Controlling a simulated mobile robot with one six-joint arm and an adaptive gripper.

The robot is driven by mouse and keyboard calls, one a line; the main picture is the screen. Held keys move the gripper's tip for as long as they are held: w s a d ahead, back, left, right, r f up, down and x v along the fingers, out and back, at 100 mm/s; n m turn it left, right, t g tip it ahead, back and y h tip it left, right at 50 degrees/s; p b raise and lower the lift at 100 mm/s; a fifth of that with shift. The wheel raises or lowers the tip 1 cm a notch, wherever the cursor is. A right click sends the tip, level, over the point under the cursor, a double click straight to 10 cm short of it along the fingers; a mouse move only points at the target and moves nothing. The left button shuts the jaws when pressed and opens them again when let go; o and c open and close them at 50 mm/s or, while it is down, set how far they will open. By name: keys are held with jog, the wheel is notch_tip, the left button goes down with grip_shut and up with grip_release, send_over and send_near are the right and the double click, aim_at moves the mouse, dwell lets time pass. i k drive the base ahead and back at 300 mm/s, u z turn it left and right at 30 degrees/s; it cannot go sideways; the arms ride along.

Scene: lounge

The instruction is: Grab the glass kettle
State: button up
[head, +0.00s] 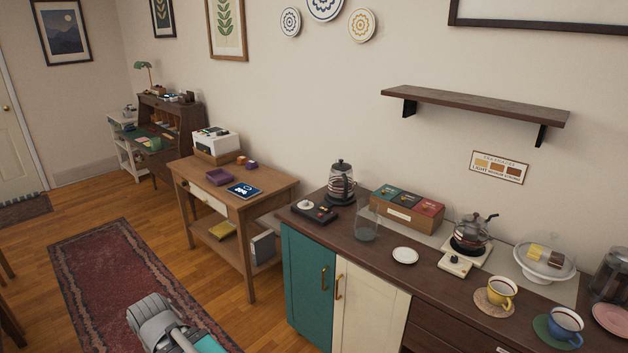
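Two kettles stand on the dark-topped counter (335,224) in the head view. A tall kettle (341,184) with a black lid, handle and bands stands upright on a dark base at the counter's far left end; its body looks like glass. A squat, shiny kettle (473,233) with a spout stands on a pale hot plate (458,257) further right; I cannot tell whether it is glass. Part of my arm shows at the bottom left, well apart from both kettles. My gripper's fingertips are not in view.
A clear glass vessel (366,225) stands close right of the tall kettle, before a tea box (407,208). A small dark tray (314,212) lies left of it. A white saucer (405,255) and cups (500,291) lie rightward. A shelf (474,105) overhangs. Floor beside the rug (105,280) is clear.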

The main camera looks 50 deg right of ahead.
aim_at(340, 187)
jog(key=i, duration=0.75)
jog(key=z, duration=0.7)
jog(key=i, duration=0.95)
jog(key=z, duration=0.65)
jog(key=k, duration=0.95)
jog(key=z, duration=0.15)
jog(key=i, duration=0.55)
